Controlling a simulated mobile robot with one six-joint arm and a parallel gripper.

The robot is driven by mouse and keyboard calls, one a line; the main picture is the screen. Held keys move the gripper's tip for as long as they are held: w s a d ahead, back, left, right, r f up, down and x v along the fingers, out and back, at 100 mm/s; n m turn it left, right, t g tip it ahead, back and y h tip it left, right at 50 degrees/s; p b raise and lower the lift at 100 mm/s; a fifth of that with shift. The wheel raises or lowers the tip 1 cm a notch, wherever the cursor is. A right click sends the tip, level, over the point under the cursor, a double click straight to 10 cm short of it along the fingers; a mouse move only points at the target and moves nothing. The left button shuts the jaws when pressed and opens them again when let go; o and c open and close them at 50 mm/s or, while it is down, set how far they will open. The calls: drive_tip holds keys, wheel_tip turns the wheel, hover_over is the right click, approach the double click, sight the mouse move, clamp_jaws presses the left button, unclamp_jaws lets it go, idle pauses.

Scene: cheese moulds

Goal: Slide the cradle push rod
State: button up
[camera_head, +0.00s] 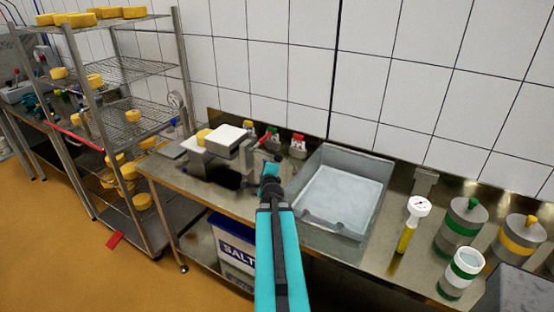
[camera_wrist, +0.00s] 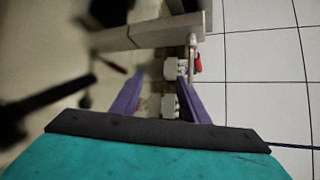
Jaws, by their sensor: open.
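A grey bench device, which looks like the cradle (camera_head: 222,150), stands on the steel bench with a white block (camera_head: 226,138) and a yellow cheese (camera_head: 203,135) on it. A small red part, possibly the push rod's end (camera_head: 263,140), shows at its right side; I cannot tell surely. My gripper (camera_head: 270,172) is just right of the device, above the bench, and partly hidden by my arm. In the wrist view my gripper (camera_wrist: 161,80) has its two purple fingers apart, with nothing held. A grey bar (camera_wrist: 150,34) crosses beyond the fingertips, with a blurred red-tipped rod (camera_wrist: 112,66) to the left.
White holders with red tops (camera_head: 298,148) stand behind my gripper against the tiled wall. A steel basin (camera_head: 340,195) is to the right, then a yellow gauge tool (camera_head: 407,232) and several banded moulds (camera_head: 461,225). A wire rack (camera_head: 125,68) with cheeses stands left.

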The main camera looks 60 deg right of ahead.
drive_tip(key=shift+w+a+r+y+b, duration=0.15)
drive_tip(key=shift+a+r+y+b, duration=0.1)
drive_tip(key=shift+y, duration=0.3)
drive_tip(key=shift+w+a+r+y+b, duration=0.15)
drive_tip(key=shift+a+y+b, duration=0.05)
drive_tip(key=shift+y, duration=0.35)
drive_tip(key=s+r, duration=0.2)
drive_tip(key=s+d+r+y+b, duration=0.1)
drive_tip(key=s+r, duration=0.1)
drive_tip(key=s+r+y, duration=0.1)
drive_tip(key=s+r, duration=0.1)
drive_tip(key=shift+s+d+r+m+b, duration=0.15)
drive_tip(key=shift+s+r+m+b, duration=0.15)
drive_tip(key=shift+s+m+b, duration=0.1)
drive_tip(key=y+b, duration=0.1)
drive_tip(key=y, duration=0.1)
approach(277, 156)
drive_tip(key=s+r, duration=0.1)
drive_tip(key=s+a+r, duration=0.1)
drive_tip(key=s, duration=0.1)
drive_tip(key=shift+a+r+m, duration=0.1)
drive_tip(key=shift+a+m, duration=0.1)
drive_tip(key=shift+m, duration=0.1)
drive_tip(key=shift+w, duration=0.2)
drive_tip(key=p+x, duration=0.2)
drive_tip(key=x, duration=1.1)
drive_tip(key=shift+w+d+f+p, duration=0.2)
drive_tip(key=shift+d+f+p, duration=0.05)
drive_tip(key=shift+p, duration=0.1)
clamp_jaws()
